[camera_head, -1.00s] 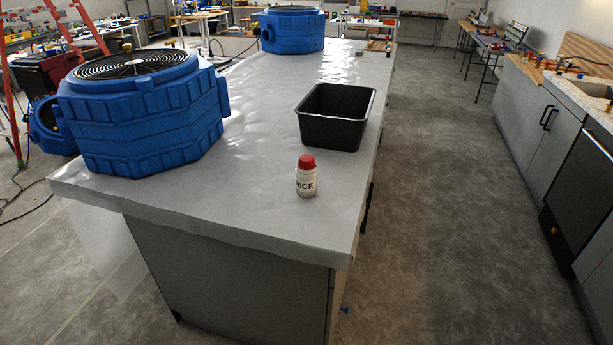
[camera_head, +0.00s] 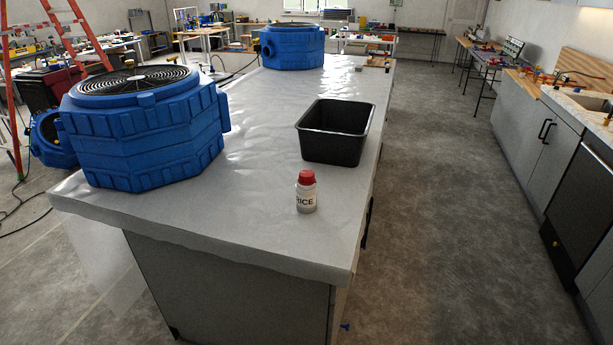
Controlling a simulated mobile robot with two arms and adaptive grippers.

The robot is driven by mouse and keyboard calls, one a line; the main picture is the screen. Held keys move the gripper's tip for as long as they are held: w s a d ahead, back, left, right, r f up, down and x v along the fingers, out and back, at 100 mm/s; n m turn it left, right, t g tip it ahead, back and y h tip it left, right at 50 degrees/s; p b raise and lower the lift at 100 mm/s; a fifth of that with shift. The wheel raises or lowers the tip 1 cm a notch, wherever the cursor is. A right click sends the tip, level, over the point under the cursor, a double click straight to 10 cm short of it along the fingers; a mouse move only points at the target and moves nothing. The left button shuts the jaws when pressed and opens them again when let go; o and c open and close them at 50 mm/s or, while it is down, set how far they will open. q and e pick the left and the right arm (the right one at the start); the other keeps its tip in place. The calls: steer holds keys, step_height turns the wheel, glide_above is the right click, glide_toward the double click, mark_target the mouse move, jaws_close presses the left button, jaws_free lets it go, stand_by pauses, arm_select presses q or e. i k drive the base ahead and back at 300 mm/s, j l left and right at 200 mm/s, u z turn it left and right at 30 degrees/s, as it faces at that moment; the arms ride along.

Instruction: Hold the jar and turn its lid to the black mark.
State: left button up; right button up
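A black mark on the jar or lid cannot be made out at this size. Neither of my grippers shows in the head view, and nothing is touching the jar.
A black open bin (camera_head: 337,132) stands behind the jar on the counter (camera_head: 240,200). A large blue air mover (camera_head: 145,125) is at the counter's left, another (camera_head: 292,46) at its far end. Floor (camera_head: 440,200) is clear to the right, before grey cabinets (camera_head: 515,125).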

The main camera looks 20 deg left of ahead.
mark_target(306, 178)
steer(key=u, duration=0.85)
steer(key=i+l+u, duration=0.15)
steer(key=l+u, duration=0.3)
steer(key=i+l+u, duration=0.1)
steer(key=l+u, duration=0.85)
steer(key=k+l+u, duration=0.1)
steer(key=l+u, duration=0.35)
steer(key=l, duration=0.15)
